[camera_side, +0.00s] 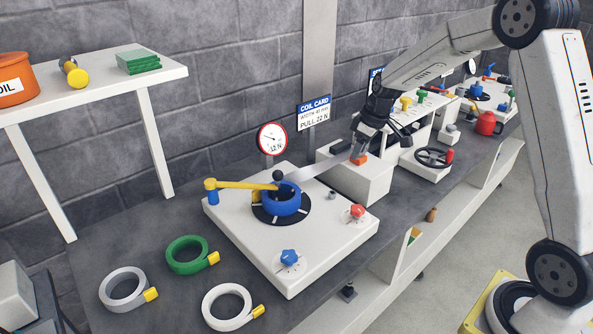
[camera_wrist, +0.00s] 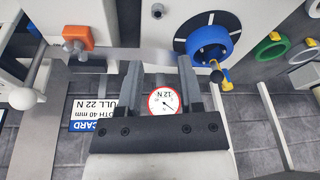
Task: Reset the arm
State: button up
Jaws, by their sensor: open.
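My gripper (camera_side: 366,138) is above the white feed block (camera_side: 350,182), near its orange clamp (camera_side: 358,159). In the wrist view my gripper (camera_wrist: 159,64) has its two fingers apart, with nothing held between them. A metal strip (camera_side: 318,170) runs from the blue coil (camera_side: 283,200) to the feed block. In the wrist view the strip (camera_wrist: 150,56) passes by the fingertips; I cannot tell whether they touch it. The orange clamp (camera_wrist: 78,37) shows at upper left there, and the blue coil (camera_wrist: 208,45) at upper right.
A yellow-ended arm (camera_side: 240,185) reaches to the blue coil. A round gauge (camera_side: 272,138) and a coil card sign (camera_side: 314,112) stand behind. Green (camera_side: 187,255), grey (camera_side: 122,289) and white (camera_side: 227,307) coils lie at front left. A handwheel (camera_side: 433,157) is right of my gripper.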

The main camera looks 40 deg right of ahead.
jog(key=s+a+f+m+h, duration=0.1)
jog(key=s+a+f+m, duration=0.1)
jog(key=s+a, duration=1.3)
jog(key=s+m, duration=0.1)
jog(key=s, duration=0.3)
jog(key=shift+s+f, duration=0.2)
jog(key=shift+f, duration=0.2)
jog(key=shift+a, duration=0.1)
